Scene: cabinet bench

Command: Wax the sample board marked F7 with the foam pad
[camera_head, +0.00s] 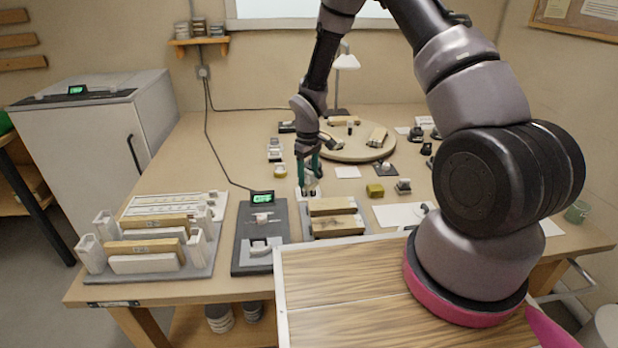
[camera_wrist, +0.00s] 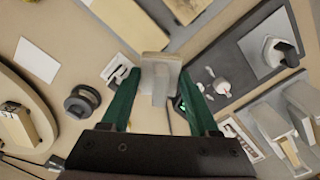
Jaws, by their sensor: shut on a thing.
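My gripper (camera_head: 309,188), with green fingers, is low over the bench just left of the two wooden boards. In the wrist view my gripper (camera_wrist: 160,105) is shut on a pale grey block (camera_wrist: 157,62) with a narrower grip part; I cannot tell whether it is the foam pad. Two wooden sample boards (camera_head: 333,206) lie on a grey tray to the right of the gripper. More boards (camera_head: 150,247) stand on edge in a rack at the left front. No F7 mark is readable on any board.
A dark panel with a green display (camera_head: 262,198) lies between rack and tray. A round wooden turntable (camera_head: 357,148) with pieces on it stands behind. An olive block (camera_head: 375,190) and a white sheet (camera_head: 398,215) lie to the right. A lamp (camera_head: 346,62) stands at the back.

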